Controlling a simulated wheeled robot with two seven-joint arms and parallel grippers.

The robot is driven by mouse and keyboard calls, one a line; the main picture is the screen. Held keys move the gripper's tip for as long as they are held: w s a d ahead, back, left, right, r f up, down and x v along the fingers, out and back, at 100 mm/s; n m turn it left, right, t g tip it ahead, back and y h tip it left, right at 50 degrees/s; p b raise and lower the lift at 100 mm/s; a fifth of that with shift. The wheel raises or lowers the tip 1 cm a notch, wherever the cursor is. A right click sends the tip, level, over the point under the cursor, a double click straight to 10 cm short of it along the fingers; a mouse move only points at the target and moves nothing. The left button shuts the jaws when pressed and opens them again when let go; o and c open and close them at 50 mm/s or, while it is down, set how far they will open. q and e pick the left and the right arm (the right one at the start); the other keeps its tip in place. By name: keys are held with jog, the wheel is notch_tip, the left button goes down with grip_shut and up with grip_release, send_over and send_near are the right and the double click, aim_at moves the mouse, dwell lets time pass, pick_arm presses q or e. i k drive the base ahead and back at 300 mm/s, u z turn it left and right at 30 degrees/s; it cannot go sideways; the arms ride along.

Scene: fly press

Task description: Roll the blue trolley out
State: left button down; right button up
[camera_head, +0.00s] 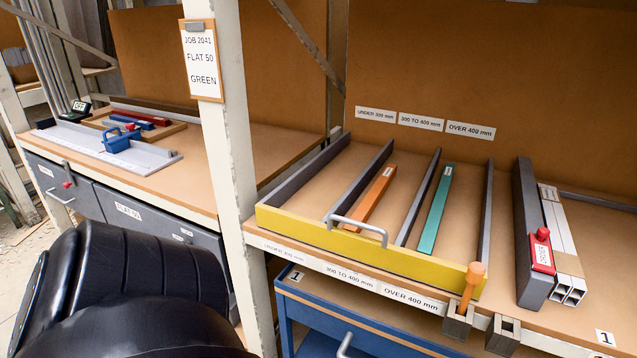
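The blue trolley (283,310) stands under the front edge of the right-hand bench, at the bottom middle of the view. It has a blue frame, a brown top and a small label "1" at its left corner. A grey bar handle (345,344) shows on its front, cut by the bottom edge of the picture. Its lower part and wheels are out of view, and its back is hidden under the bench. Neither of my grippers is in view.
A white post (225,130) rises left of the trolley. Above it is a yellow-fronted tray (340,240) with orange and teal bars. An orange-handled peg (472,285) sits in a holder on the bench edge. A grey drawer cabinet (130,210) stands left.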

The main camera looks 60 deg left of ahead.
aim_at(344, 320)
jog(key=u, duration=1.25)
jog(key=k, duration=1.15)
jog(key=u, duration=1.05)
jog(key=i, duration=1.45)
jog(key=z, duration=0.8)
